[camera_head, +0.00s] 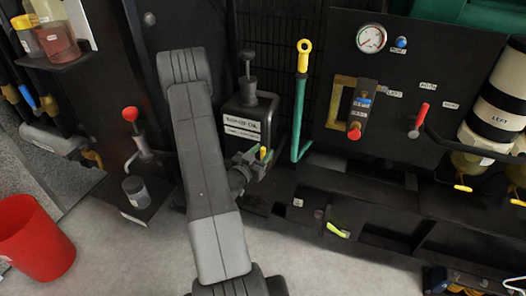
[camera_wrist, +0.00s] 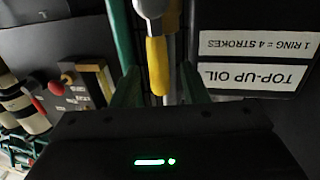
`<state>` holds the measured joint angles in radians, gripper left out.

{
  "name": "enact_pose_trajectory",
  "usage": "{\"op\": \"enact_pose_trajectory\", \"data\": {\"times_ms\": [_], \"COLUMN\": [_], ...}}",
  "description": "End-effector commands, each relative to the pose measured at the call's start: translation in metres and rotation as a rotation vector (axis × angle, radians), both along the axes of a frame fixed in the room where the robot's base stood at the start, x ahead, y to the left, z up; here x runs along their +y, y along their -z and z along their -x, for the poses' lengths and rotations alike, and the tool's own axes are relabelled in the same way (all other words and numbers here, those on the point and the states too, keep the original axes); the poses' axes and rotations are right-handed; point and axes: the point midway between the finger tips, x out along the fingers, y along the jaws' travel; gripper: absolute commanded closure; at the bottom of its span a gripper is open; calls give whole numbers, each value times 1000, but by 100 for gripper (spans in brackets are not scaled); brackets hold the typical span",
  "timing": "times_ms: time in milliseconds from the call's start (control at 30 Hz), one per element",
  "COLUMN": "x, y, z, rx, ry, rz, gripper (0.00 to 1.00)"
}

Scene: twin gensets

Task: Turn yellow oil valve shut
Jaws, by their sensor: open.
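The yellow oil valve lever (camera_wrist: 157,65) shows in the wrist view, hanging from a pale metal fitting (camera_wrist: 151,8). In the head view a small yellow part of it (camera_head: 263,153) shows beside the black oil tank (camera_head: 246,112), partly hidden by my gripper. My gripper (camera_head: 252,163) is open, just in front of the tank's lower right. In the wrist view its greenish fingers (camera_wrist: 160,88) stand to either side of the lever, with gaps visible. I cannot tell whether either finger touches it.
The label "TOP-UP OIL" (camera_wrist: 255,78) is close by in the wrist view. A green pipe with a yellow top (camera_head: 299,110) stands right of the tank. A gauge panel (camera_head: 390,130) is further right. A red bucket (camera_head: 32,240) stands on the floor at left.

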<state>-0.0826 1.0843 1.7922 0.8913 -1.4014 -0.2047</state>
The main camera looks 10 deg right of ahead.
Motion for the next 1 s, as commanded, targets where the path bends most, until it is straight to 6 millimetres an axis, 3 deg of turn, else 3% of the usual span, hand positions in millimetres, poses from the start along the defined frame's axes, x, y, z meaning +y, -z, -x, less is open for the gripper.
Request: {"op": "enact_pose_trajectory", "data": {"times_ms": [400,633,1000], "x": [-7,-7,-4], "y": [0,0,1], "z": [-7,-7,-8], "rx": [0,1,18], "ry": [-1,-1,-1], "rz": [1,1,27], "gripper": [60,100,100]}}
